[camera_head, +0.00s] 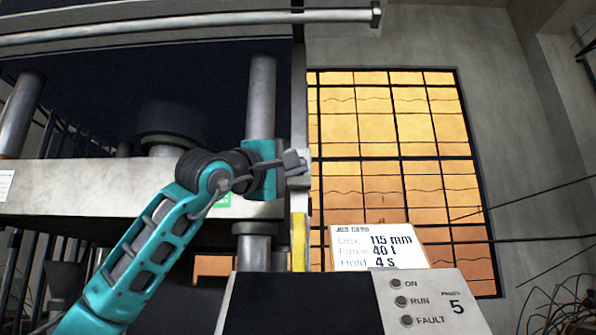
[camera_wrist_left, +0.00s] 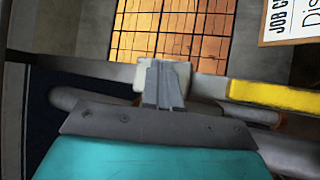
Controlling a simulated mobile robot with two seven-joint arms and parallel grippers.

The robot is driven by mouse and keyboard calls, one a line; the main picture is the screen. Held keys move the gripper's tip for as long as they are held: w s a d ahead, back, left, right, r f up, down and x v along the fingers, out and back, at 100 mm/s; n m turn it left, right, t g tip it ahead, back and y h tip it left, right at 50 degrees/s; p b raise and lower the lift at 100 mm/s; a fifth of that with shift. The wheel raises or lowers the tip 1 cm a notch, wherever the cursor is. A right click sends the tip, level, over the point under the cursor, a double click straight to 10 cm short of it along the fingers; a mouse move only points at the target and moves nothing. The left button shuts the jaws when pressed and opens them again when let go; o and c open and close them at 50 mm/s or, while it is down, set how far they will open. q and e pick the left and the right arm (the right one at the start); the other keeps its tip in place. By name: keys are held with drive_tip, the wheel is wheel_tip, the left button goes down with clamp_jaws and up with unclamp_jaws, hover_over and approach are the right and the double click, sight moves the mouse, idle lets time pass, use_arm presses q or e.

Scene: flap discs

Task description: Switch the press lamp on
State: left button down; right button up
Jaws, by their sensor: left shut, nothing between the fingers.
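My left gripper (camera_head: 297,163) is shut and empty, with its fingertips at a small pale box (camera_head: 301,181) on the upright post beside the press. In the left wrist view the shut fingers (camera_wrist_left: 163,76) overlap the pale box (camera_wrist_left: 141,76); I cannot tell whether they touch it. The fingers hide the middle of the box, so any switch lever there is not clear. The press (camera_head: 90,188) stands at the left with thick round columns. A long tube (camera_head: 190,22) runs across the top and looks unlit. My right gripper is not in view.
A control panel (camera_head: 432,300) marked PRESS 5 stands below, with dark ON, RUN and FAULT indicators. A job card (camera_head: 378,247) leans behind it. A yellow strip (camera_head: 299,243) runs down the post. A glowing window (camera_head: 395,150) is behind; cables hang at the right.

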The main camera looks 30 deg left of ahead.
use_arm(q)
drive_tip(key=shift+w+a, duration=0.15)
drive_tip(key=shift+w, duration=0.1)
idle(0.3)
drive_tip(key=shift+s, duration=0.2)
drive_tip(key=shift+s+d+r, duration=0.1)
drive_tip(key=shift+s+d, duration=0.3)
drive_tip(key=shift+s, duration=0.1)
drive_tip(key=shift+s+d+r+b, duration=0.15)
drive_tip(key=shift+s+d, duration=0.3)
drive_tip(key=shift+s, duration=0.25)
drive_tip(key=shift+s+d+r+b, duration=0.15)
drive_tip(key=shift+s+d, duration=0.25)
drive_tip(key=shift+s, duration=0.3)
drive_tip(key=shift+s+d+b, duration=0.15)
drive_tip(key=shift+s+d, duration=0.3)
drive_tip(key=shift+s, duration=0.25)
